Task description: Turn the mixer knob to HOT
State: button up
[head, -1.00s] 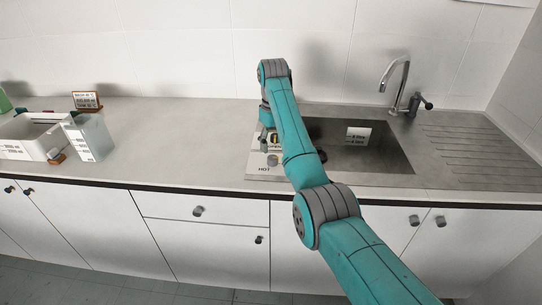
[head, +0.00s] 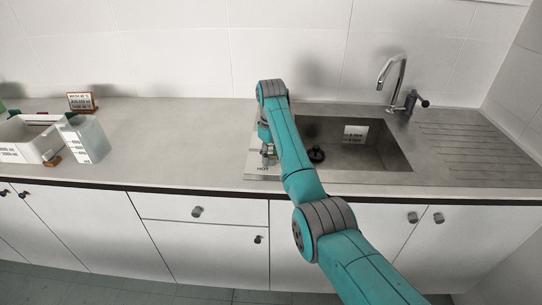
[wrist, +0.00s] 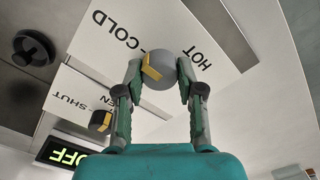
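The mixer knob (wrist: 160,74) is grey and round with a yellow pointer, in the wrist view. Its pointer faces left, near the COLD tick; the HOT label (wrist: 199,56) is to the right. My gripper (wrist: 160,68) has its two fingers apart, one on each side of the knob. I cannot tell whether they touch it. In the head view my gripper (head: 267,150) is low over the white label panel (head: 262,172) at the sink's left edge, and my arm hides part of the panel.
A second knob (wrist: 101,120), marked SHUT and OPEN, sits close by, with a green OFF display (wrist: 68,154). The sink (head: 375,156) with a black drain piece (head: 316,154) and the tap (head: 396,80) lie right. A white bin (head: 28,140) stands far left.

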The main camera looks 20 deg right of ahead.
jog(key=shift+m, duration=0.3)
jog(key=shift+c, duration=0.2)
jog(key=m, duration=0.5)
jog(key=shift+m, duration=0.3)
jog(key=m, duration=0.5)
jog(key=shift+m, duration=0.3)
jog(key=m, duration=1.2)
jog(key=o, duration=1.1)
jog(key=shift+o, duration=0.2)
